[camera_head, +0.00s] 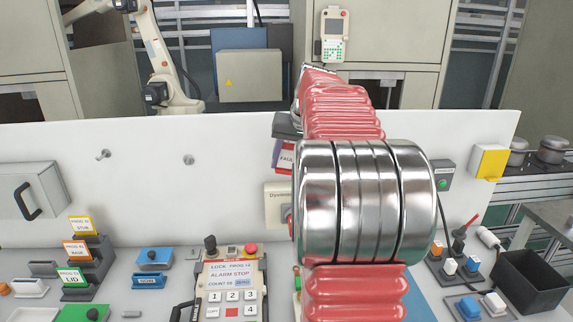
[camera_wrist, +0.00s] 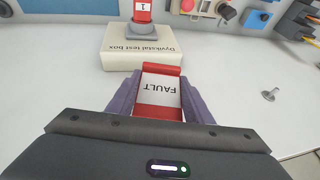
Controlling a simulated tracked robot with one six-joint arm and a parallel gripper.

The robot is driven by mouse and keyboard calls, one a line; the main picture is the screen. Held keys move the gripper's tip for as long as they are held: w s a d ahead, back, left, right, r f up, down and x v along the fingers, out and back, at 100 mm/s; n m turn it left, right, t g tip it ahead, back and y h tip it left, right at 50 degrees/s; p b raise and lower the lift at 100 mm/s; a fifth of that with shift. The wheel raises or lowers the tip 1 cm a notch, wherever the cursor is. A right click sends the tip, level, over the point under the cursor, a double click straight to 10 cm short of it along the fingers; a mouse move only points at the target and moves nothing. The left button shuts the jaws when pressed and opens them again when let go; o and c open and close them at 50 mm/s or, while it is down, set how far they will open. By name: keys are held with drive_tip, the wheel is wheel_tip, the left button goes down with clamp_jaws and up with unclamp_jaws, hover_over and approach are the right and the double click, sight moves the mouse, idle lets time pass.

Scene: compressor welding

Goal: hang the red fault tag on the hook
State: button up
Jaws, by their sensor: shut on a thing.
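My gripper (camera_wrist: 158,98) is shut on the red fault tag (camera_wrist: 160,90), a red tag with a white panel reading FAULT, between purple fingers in the wrist view. In the head view the tag (camera_head: 284,157) shows only partly beside my arm, in front of the white panel and above the test box. A small metal hook (camera_head: 188,160) stands out from the white panel to the left of the tag; a similar one (camera_head: 103,155) is farther left. One metal hook (camera_wrist: 270,94) shows in the wrist view, right of the tag and apart from it.
The Dyvikstal test box (camera_head: 277,206) is on the panel just below the tag. A control box with keypad (camera_head: 230,285) and red button stands below. My arm hides the panel's middle. The panel between tag and nearer hook is clear.

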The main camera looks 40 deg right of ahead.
drive_tip(key=shift+w+d+f, duration=0.15)
drive_tip(key=shift+w+d, duration=0.55)
drive_tip(key=shift+w, duration=0.15)
drive_tip(key=shift+w+d+f, duration=0.4)
drive_tip(key=shift+w+d, duration=0.05)
drive_tip(key=shift+w, duration=0.05)
drive_tip(key=o, duration=1.5)
drive_tip(key=v, duration=1.3)
drive_tip(key=shift+s+r, duration=0.2)
drive_tip(key=shift+r, duration=0.05)
